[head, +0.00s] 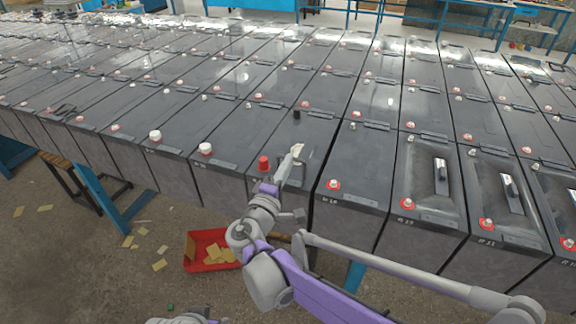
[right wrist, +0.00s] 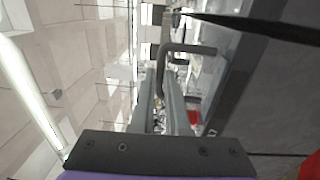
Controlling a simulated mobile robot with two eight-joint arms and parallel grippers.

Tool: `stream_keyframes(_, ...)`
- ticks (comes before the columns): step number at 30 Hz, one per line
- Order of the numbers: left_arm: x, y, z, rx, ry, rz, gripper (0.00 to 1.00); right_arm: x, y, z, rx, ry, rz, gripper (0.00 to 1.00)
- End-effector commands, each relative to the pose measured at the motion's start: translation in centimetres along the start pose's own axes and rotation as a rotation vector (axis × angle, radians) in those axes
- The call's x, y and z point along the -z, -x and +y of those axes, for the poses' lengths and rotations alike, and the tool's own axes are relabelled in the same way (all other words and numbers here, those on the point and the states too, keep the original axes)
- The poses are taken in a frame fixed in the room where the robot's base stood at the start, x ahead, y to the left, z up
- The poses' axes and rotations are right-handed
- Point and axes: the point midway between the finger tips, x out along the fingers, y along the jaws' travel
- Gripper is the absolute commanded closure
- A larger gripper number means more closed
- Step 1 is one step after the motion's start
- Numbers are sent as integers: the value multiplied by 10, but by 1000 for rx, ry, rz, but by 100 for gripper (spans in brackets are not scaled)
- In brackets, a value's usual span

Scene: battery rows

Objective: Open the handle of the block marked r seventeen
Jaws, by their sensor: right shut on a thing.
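My right gripper (head: 296,152) is over the front part of a dark grey block (head: 318,129), which has a red cap (head: 264,163) at its front left. The block's own label is too small or covered to read; the block to its right (head: 348,182) seems to carry R 18. In the right wrist view my right gripper (right wrist: 168,84) has its fingers close together on a grey bent handle (right wrist: 188,48). The handle stands up from the block's top. In the head view the gripper mostly hides it. My left gripper is not in view.
Long rows of similar blocks with red or white caps fill the table. Blocks at the right (head: 427,185) have handles on their tops. A red bin (head: 190,262) with yellowish pieces stands on the floor below the front edge. Yellow scraps lie on the floor.

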Motion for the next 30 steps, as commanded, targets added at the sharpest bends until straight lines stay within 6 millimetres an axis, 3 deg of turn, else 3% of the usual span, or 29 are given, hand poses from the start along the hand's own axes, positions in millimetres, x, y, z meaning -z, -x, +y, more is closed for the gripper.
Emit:
stream_keyframes(17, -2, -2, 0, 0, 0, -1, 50, 0, 2, -1, -36, 1, -1, 100)
stream_keyframes(18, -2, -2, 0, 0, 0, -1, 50, 0, 2, -1, -36, 1, -1, 85)
stream_keyframes(23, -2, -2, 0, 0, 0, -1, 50, 0, 2, -1, -36, 1, -1, 56)
stream_keyframes(30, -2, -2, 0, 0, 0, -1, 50, 0, 2, -1, -35, 1, -1, 56)
